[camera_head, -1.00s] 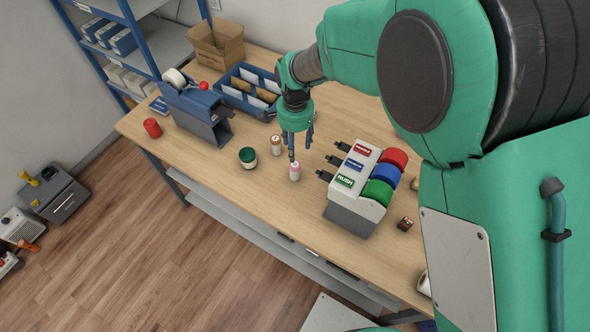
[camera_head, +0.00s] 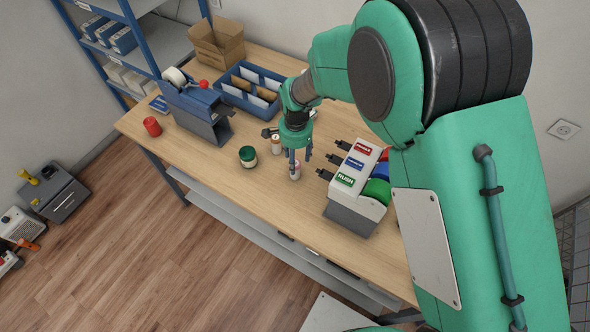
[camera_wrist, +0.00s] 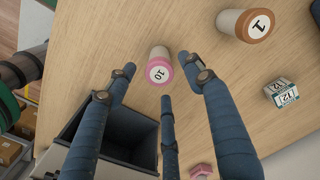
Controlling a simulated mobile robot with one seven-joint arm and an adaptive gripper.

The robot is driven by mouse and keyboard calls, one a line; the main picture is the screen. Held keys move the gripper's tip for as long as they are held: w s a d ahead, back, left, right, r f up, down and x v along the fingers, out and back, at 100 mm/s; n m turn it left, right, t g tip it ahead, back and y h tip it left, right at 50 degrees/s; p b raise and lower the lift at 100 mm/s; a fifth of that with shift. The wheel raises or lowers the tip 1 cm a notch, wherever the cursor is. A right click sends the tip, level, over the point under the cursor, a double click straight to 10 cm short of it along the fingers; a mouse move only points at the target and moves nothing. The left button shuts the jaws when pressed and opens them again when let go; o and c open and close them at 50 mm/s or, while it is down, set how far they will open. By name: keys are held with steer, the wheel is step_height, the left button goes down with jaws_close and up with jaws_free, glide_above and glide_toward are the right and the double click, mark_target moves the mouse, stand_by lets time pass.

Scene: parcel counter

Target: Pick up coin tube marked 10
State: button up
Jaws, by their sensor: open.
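The coin tube marked 10 (camera_wrist: 159,68) is a pale tube with a pink end, upright on the counter. In the head view this tube (camera_head: 296,174) is partly hidden by my fingers. My gripper (camera_head: 297,158) is open and comes down from above at the tube. In the wrist view my blue fingers (camera_wrist: 160,88) are spread, with the tube between the outer fingertips near their far ends. I cannot tell whether any finger touches it. A second tube, with an orange-brown end marked 1 (camera_wrist: 262,24), stands apart from it; it also shows in the head view (camera_head: 277,148).
A roll dispenser marked RUSH (camera_head: 352,190) stands close on the right. A dark green-lidded jar (camera_head: 248,157) is to the left. A blue divided tray (camera_head: 250,88), a tape dispenser (camera_head: 205,115) and a red cylinder (camera_head: 152,127) stand on the wooden counter (camera_head: 225,190). The front left is clear.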

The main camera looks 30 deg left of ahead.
steer(key=shift+f, duration=0.2)
steer(key=shift+f, duration=2.6)
jaws_close()
steer(key=shift+a+r, duration=0.1)
steer(key=shift+r, duration=0.05)
steer(key=shift+r, duration=4.9)
